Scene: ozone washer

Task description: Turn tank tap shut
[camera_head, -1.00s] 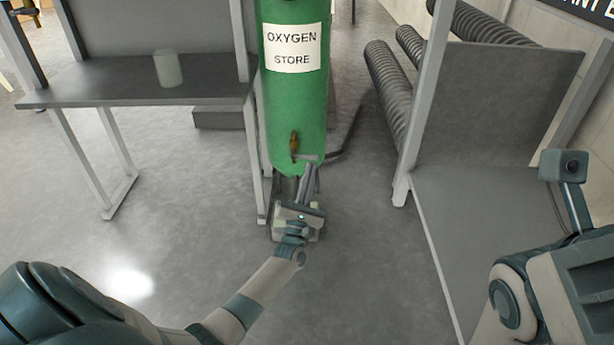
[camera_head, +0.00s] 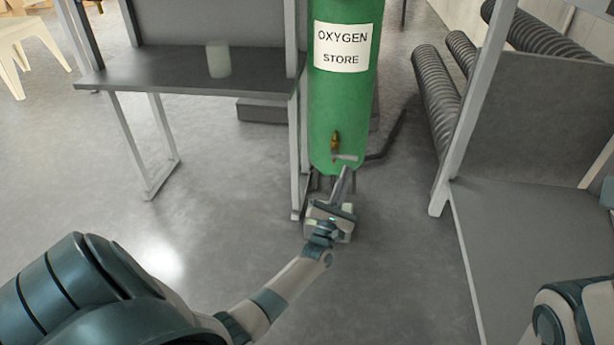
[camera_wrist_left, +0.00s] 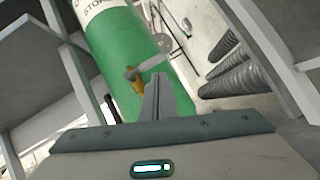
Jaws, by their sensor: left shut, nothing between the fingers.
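The green tank (camera_head: 341,105) labelled OXYGEN STORE stands upright at centre. Low on its front is the brass tap (camera_head: 336,139), with a flat grey lever (camera_head: 345,157) pointing roughly sideways to the right in the head view. The brass body also shows in the left wrist view (camera_wrist_left: 137,86), with the lever (camera_wrist_left: 147,67) across it. My left gripper (camera_head: 346,172) is shut and empty. Its fingertips are just below the lever; I cannot tell whether they touch it. In the left wrist view, the fingers (camera_wrist_left: 156,84) point at the tap. My right gripper is out of view.
A grey bench (camera_head: 150,72) with a pale cup (camera_head: 219,60) stands left of the tank, its legs close by. A frame with ribbed hoses (camera_head: 437,95) and a low grey panel (camera_head: 535,240) is at right. Floor (camera_head: 235,165) between is clear.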

